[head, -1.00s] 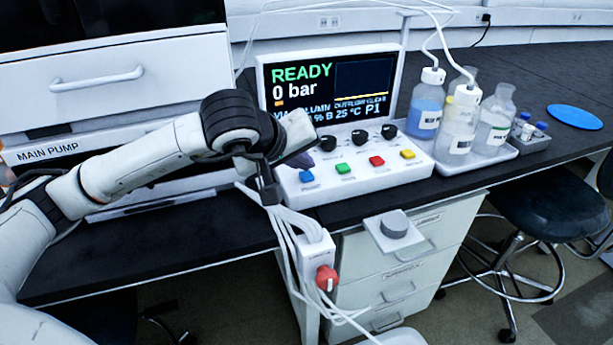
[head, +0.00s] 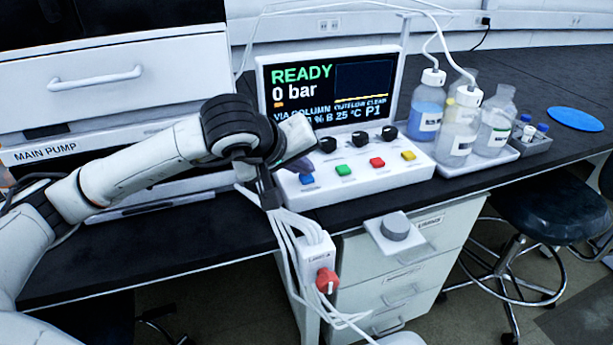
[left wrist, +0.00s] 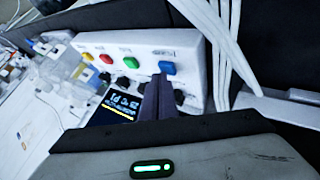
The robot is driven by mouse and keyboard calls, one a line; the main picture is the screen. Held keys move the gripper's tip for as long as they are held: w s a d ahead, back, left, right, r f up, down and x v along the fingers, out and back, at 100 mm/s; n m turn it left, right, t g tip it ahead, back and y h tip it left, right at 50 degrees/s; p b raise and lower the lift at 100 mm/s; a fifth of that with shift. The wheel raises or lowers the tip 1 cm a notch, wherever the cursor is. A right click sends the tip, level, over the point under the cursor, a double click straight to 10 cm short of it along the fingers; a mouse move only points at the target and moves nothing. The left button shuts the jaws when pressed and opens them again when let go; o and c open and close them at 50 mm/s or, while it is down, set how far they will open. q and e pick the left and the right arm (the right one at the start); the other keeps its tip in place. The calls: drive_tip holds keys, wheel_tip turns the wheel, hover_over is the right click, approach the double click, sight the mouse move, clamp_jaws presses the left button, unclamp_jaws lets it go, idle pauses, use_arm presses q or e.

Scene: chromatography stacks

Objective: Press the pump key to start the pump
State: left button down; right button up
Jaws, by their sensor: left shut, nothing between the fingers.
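The white control panel (head: 365,180) has a row of coloured keys: blue (head: 306,179), green (head: 342,169), red (head: 377,162) and yellow (head: 408,156). Their labels are too small to read, so I cannot tell which is the pump key. The screen (head: 330,90) above reads READY and 0 bar. My left gripper (head: 303,163) is shut and empty, its dark fingers close above the blue key. In the left wrist view the fingertips (left wrist: 161,80) point at the blue key (left wrist: 167,67); whether they touch it is not clear. My right gripper is out of view.
Black knobs (head: 359,138) sit behind the keys. A tray (head: 482,162) of bottles stands right of the panel. White cables (head: 292,228) and a box with a red knob (head: 326,280) hang at the bench front. A grey round button (head: 395,226) sits below the panel.

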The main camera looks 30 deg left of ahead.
sight(303, 180)
use_arm(q)
drive_tip(key=shift+f+b, duration=0.3)
drive_tip(key=shift+f, duration=0.05)
drive_tip(key=shift+r, duration=0.1)
idle(0.4)
drive_tip(key=shift+r+p, duration=0.35)
drive_tip(key=shift+r, duration=0.5)
drive_tip(key=shift+r+p, duration=0.15)
drive_tip(key=shift+p, duration=0.15)
drive_tip(key=shift+r+p, duration=1.55)
drive_tip(key=shift+r, duration=0.9)
drive_tip(key=shift+f, duration=0.1)
